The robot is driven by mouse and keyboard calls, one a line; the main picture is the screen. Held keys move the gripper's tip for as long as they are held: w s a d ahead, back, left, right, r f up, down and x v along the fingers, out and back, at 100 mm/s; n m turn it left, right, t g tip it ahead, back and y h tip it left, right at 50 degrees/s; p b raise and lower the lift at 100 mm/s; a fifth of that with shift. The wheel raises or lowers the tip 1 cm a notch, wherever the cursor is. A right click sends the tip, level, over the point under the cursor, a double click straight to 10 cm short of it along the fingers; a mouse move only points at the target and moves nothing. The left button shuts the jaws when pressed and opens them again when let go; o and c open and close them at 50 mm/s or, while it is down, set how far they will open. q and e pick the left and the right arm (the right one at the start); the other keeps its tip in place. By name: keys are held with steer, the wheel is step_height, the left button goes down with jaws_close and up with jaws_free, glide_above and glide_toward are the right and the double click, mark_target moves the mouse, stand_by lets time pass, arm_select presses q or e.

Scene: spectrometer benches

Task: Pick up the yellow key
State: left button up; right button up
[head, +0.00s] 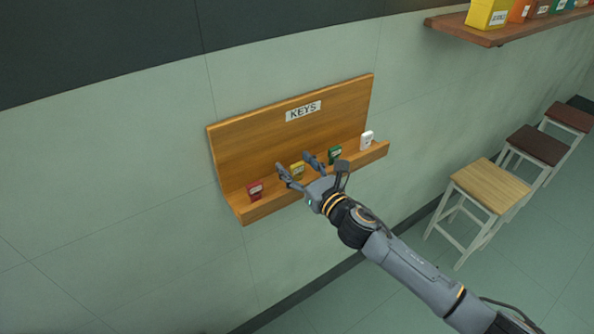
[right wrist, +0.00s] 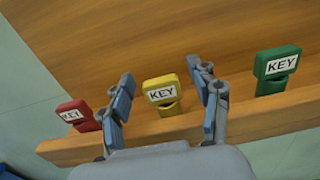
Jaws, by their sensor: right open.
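The yellow key (head: 297,169) stands on the ledge of a wooden key rack (head: 240,145) on the wall, between a red key and a green key. In the right wrist view the yellow key (right wrist: 162,92) shows between the two fingers, with its white KEY label facing me. My right gripper (head: 297,167) is open in front of the ledge, one finger on each side of the yellow key as seen from the wrist (right wrist: 165,108). I see no finger closed on it. My left gripper is not in view.
The red key (head: 255,190) stands to the left, the green key (head: 334,154) close to the right finger, and a white key (head: 366,140) farther right. Several stools (head: 490,187) stand at the right. A wall shelf (head: 500,36) with colored boxes hangs at the upper right.

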steer(key=c, duration=1.2)
steer(key=shift+d+r, duration=0.1)
